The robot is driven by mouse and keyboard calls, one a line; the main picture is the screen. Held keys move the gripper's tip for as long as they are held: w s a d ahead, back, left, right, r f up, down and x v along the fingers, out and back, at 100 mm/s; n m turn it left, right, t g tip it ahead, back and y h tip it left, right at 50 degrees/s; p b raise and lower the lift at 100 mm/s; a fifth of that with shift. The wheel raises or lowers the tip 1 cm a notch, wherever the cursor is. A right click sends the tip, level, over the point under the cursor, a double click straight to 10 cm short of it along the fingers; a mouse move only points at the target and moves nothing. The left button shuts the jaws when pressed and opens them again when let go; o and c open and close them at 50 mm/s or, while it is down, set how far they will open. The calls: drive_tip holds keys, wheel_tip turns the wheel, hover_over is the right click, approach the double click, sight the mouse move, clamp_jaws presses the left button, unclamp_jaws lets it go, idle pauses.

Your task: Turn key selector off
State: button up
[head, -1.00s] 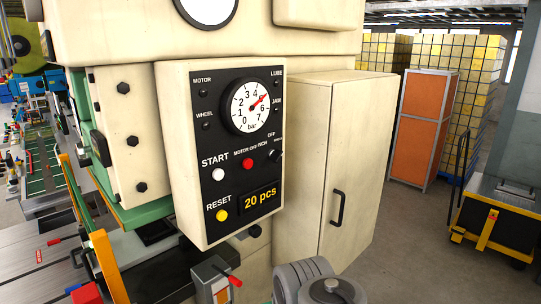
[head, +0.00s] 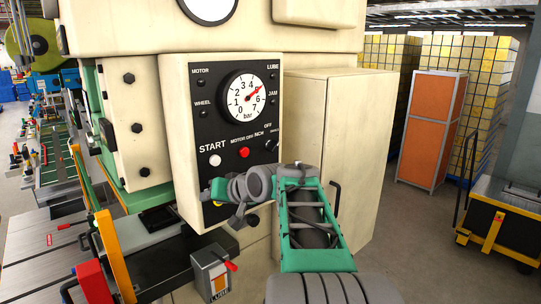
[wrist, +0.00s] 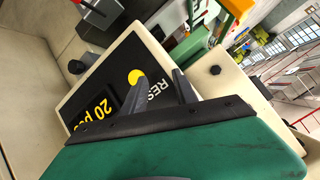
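The key selector (head: 272,145) is a small dark knob at the right edge of the black control panel (head: 222,128), below the OFF label. Its handle looks slanted, but it is too small to tell which label it points at. In the wrist view my gripper (wrist: 158,77) is open and empty, its two dark fingers apart in front of the panel's lower part. The yellow RESET button (wrist: 136,77) and the 20 pcs display (wrist: 94,112) show there; the selector does not. In the head view my arm covers the panel's lower part, below the selector.
The red MOTOR OFF button (head: 244,152) and white START button (head: 215,160) sit left of the selector. A pressure gauge (head: 249,94) is above. A cream cabinet (head: 325,120) with a handle stands close on the right. A lever box (head: 212,272) stands below the panel.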

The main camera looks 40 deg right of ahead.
drive_tip(key=d+r+m+t, duration=0.2)
drive_tip(key=d+r, duration=0.1)
drive_tip(key=d, duration=0.9)
drive_tip(key=m+t, duration=0.2)
drive_tip(key=t, duration=0.2)
approach(276, 148)
drive_tip(key=w, duration=0.1)
drive_tip(key=shift+h, duration=0.3)
drive_tip(key=w, duration=0.2)
drive_tip(key=w+p, duration=0.1)
drive_tip(key=w, duration=0.4)
drive_tip(key=shift+w+a+f+p, duration=0.1)
drive_tip(key=shift+w+a+p, duration=0.2)
drive_tip(key=shift+w+p, duration=0.1)
drive_tip(key=shift+c, duration=0.4)
clamp_jaws()
